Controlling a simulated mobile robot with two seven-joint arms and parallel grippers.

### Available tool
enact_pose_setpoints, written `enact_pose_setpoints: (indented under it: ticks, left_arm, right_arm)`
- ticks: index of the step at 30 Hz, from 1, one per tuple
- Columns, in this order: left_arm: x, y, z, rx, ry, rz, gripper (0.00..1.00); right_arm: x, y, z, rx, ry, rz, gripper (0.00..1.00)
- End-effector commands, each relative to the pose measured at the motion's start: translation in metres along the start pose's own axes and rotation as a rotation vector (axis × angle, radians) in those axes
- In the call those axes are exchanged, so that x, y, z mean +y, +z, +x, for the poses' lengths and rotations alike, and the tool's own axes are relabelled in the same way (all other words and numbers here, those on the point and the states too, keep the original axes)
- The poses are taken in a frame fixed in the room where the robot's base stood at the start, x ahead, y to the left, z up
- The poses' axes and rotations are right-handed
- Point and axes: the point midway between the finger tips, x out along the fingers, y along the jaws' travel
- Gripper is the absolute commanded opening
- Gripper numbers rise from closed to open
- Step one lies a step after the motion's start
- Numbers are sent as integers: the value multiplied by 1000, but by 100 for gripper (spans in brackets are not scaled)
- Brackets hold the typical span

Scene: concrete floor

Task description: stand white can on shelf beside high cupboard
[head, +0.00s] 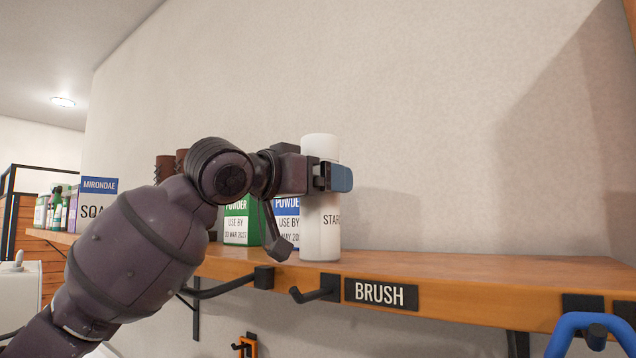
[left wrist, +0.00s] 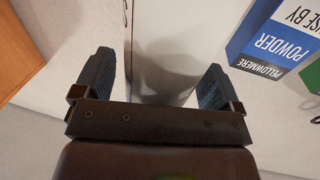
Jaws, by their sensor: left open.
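The white can (head: 320,226), with black lettering beginning "STAR", stands upright on the wooden shelf (head: 460,275). My left gripper (head: 338,178) is at the can's upper half and hides part of it. In the left wrist view the open fingers (left wrist: 155,75) lie on either side of the pale can (left wrist: 165,35). Whether either finger touches it I cannot tell. My right gripper is not in view. At the top right corner of the head view a sliver of brown wood (head: 632,18) shows; I cannot tell whether it is the high cupboard.
A blue-and-white powder box (head: 287,224) stands close left of the can, and a green one (head: 238,225) beyond it. A soap box (head: 95,205) stands farther left. The shelf right of the can is clear.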

Motion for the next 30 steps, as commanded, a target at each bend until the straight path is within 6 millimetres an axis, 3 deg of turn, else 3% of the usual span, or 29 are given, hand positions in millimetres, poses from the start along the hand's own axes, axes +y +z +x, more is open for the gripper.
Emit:
enact_pose_setpoints:
  ticks: [5,8,21,30]
  left_arm:
    - [0,-5,0,0,0,0,90]
    - [0,-3,-10,2,-1,2,90]
    - [0,-1,-90,0,-1,2,90]
    - [0,-3,-118,1,-1,1,90]
  right_arm:
    - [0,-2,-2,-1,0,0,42]
    - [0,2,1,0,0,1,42]
    - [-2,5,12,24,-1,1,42]
    - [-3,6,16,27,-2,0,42]
